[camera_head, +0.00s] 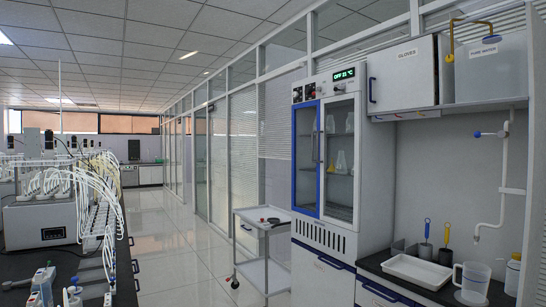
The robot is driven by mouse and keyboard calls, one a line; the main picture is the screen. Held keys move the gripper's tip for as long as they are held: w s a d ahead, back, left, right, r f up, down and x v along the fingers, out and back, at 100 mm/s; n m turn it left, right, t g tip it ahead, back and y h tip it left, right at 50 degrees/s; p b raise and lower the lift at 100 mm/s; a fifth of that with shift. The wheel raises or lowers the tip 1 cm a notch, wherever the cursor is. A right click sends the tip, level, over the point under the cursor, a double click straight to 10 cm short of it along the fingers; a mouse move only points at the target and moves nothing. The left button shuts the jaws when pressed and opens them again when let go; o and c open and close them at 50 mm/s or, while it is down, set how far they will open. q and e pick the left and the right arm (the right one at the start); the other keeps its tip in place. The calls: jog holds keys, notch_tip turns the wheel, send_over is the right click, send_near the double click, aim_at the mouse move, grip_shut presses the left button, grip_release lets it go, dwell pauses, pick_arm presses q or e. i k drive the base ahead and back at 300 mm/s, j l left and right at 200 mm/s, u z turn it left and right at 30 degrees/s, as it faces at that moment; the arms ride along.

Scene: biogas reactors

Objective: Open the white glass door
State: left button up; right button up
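A tall white cabinet (324,243) with a display on top stands right of the middle. Its front has two narrow glass doors side by side. The white-framed glass door (340,165) is on the right and looks shut. The blue-framed glass door (306,165) is on the left and also looks shut. Dark upright handles show near where the two doors meet. Flasks stand on shelves behind the glass. Neither of my grippers is in view.
A white trolley (262,219) stands left of the cabinet. A worktop (375,262) with a white tray (417,271) and a clear jug (471,283) is on the right. A bench with tubing is at far left. The tiled floor (175,250) between is clear.

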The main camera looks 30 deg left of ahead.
aim_at(357, 96)
jog(key=u, duration=0.45)
jog(key=i, duration=0.95)
jog(key=i+l, duration=0.15)
jog(key=i, duration=0.75)
jog(key=i+j, duration=0.35)
jog(key=i, duration=0.15)
jog(key=i+j, duration=0.4)
jog(key=i, duration=0.15)
jog(key=l+z, duration=0.05)
